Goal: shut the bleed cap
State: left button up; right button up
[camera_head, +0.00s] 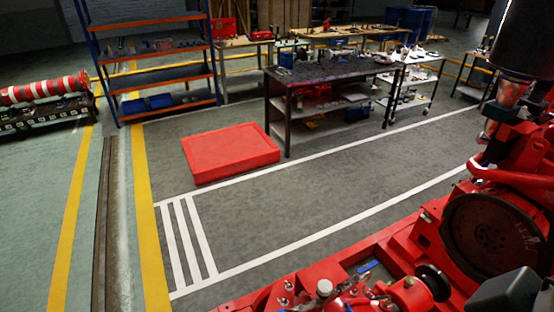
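The red diesel pumpset (395,262) fills the lower right, cut off by the right and bottom edges. On its base stand small silvery fittings and a pale round-topped cap (324,287). I cannot tell whether this is the bleed cap or whether it is open or shut. A black round knob or wheel (433,283) and a blue-handled part (366,267) are close by. A dark block (507,291) sits at the bottom right; I cannot tell what it belongs to. No gripper fingers show in this view.
A red low platform (230,153) lies on the floor beyond the pumpset. A dark workbench (330,77) and a blue-orange shelf rack (160,78) stand behind. A striped red-white cylinder (45,89) is far left. The grey floor between platform and pumpset is clear.

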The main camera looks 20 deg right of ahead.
aim_at(324, 286)
jog(key=z, duration=1.1)
